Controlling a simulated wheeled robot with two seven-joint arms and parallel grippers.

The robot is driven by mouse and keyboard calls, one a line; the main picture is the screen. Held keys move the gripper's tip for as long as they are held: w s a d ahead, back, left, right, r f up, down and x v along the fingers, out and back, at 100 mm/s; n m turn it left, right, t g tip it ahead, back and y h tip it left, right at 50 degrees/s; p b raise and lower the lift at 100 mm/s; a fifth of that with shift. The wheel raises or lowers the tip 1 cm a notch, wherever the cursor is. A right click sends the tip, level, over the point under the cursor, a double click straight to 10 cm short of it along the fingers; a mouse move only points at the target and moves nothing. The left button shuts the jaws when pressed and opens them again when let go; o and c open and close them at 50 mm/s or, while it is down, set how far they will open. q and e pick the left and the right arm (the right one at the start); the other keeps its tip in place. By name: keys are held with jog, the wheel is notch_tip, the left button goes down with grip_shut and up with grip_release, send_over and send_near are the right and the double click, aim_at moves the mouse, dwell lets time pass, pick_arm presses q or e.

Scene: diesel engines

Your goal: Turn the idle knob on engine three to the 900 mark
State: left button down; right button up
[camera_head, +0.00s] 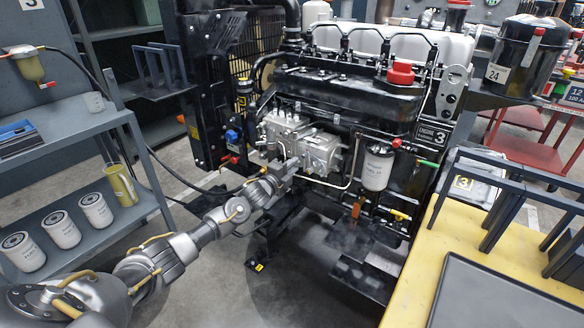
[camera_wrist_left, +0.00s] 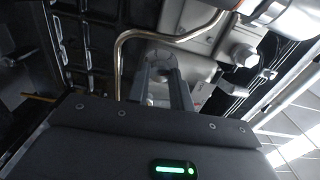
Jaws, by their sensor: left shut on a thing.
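Engine three (camera_head: 345,95), black with a pale grey top cover, stands in the middle of the head view. Its plate (camera_head: 432,137) shows a 3. My left gripper (camera_head: 284,170) reaches the lower front of the silver pump housing (camera_head: 318,150). In the left wrist view, my left gripper's two grey fingers (camera_wrist_left: 164,85) are close together around a small grey part (camera_wrist_left: 158,58), which I take to be the idle knob. The fingers hide most of it. I cannot read any 900 mark or the knob's angle. My right gripper is in neither view.
A bent metal pipe (camera_wrist_left: 122,55) runs beside the fingers in the wrist view. A white filter (camera_head: 378,168) hangs on the engine right of the gripper. A grey shelf (camera_head: 65,140) with filters is at left. A yellow-topped bench (camera_head: 420,270) is at right.

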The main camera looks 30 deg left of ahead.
pick_arm(q)
jog(key=m, duration=0.5)
jog(key=shift+m, duration=0.3)
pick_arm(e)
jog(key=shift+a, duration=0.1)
pick_arm(q)
jog(key=shift+f, duration=0.1)
jog(key=c, duration=1.2)
grip_release()
jog(key=shift+c, duration=0.2)
jog(key=shift+s, duration=0.1)
jog(key=s+a+p, duration=0.1)
jog(key=s, duration=0.9)
jog(key=shift+s+a+p, duration=0.2)
jog(key=shift+s+p, duration=0.1)
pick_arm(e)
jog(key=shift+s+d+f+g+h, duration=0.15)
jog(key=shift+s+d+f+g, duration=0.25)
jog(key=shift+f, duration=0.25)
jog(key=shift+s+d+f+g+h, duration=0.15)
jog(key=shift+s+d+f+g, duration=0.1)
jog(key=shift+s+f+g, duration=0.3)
